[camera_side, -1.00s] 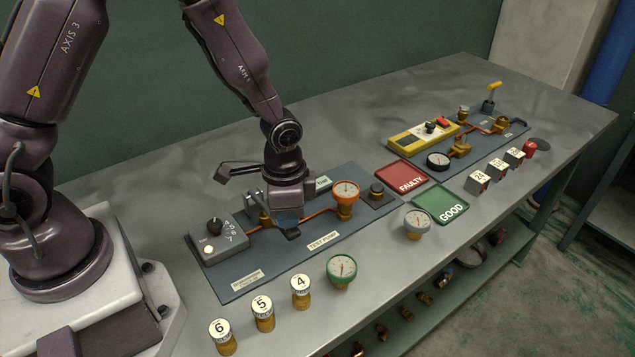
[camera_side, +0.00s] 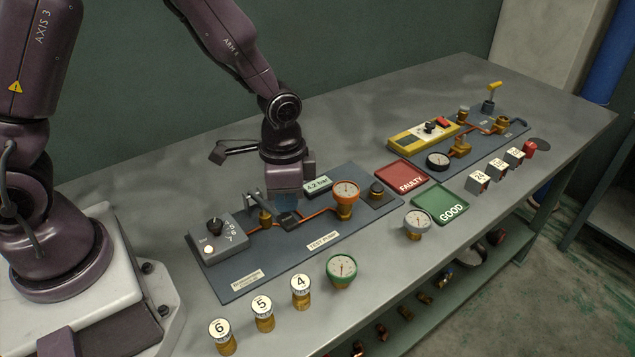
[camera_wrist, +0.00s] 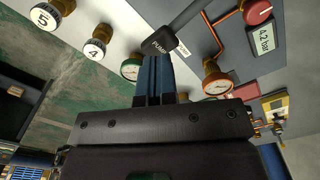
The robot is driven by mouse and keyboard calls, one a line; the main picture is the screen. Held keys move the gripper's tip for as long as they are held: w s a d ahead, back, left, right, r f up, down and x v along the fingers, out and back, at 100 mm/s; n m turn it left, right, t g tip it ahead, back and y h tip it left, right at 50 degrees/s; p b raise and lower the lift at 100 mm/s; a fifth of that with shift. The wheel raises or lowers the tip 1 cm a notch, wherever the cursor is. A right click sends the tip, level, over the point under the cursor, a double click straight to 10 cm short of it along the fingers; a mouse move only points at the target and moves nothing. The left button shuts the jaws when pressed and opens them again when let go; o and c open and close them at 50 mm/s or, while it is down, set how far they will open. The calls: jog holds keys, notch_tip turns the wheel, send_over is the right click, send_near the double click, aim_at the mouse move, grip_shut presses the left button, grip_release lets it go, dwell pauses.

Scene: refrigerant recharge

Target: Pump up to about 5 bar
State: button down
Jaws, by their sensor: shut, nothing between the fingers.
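The test pump board (camera_side: 240,285) lies on the bench with its black pump handle (camera_side: 289,221), whose end is marked PUMP in the wrist view (camera_wrist: 158,41). The digital display (camera_side: 318,186) on the board reads 4.2 bar; it also shows in the wrist view (camera_wrist: 265,37). An orange-rimmed gauge (camera_side: 345,191) stands on the copper line. My gripper (camera_side: 288,203) is shut and empty, just over the pump handle. In the wrist view its blue fingers (camera_wrist: 155,62) end close to the pad; whether they touch it I cannot tell.
A grey box with a knob (camera_side: 215,238) sits on the board's left end. Several numbered fittings (camera_side: 263,313) and a green gauge (camera_side: 341,269) stand in front. A red FAULTY mat (camera_side: 402,176) and a green GOOD mat (camera_side: 440,204) lie to the right.

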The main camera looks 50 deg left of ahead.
aim_at(288, 218)
jog(key=shift+f, duration=2.2)
jog(key=shift+r, duration=2.25)
jog(key=shift+r, duration=2.5)
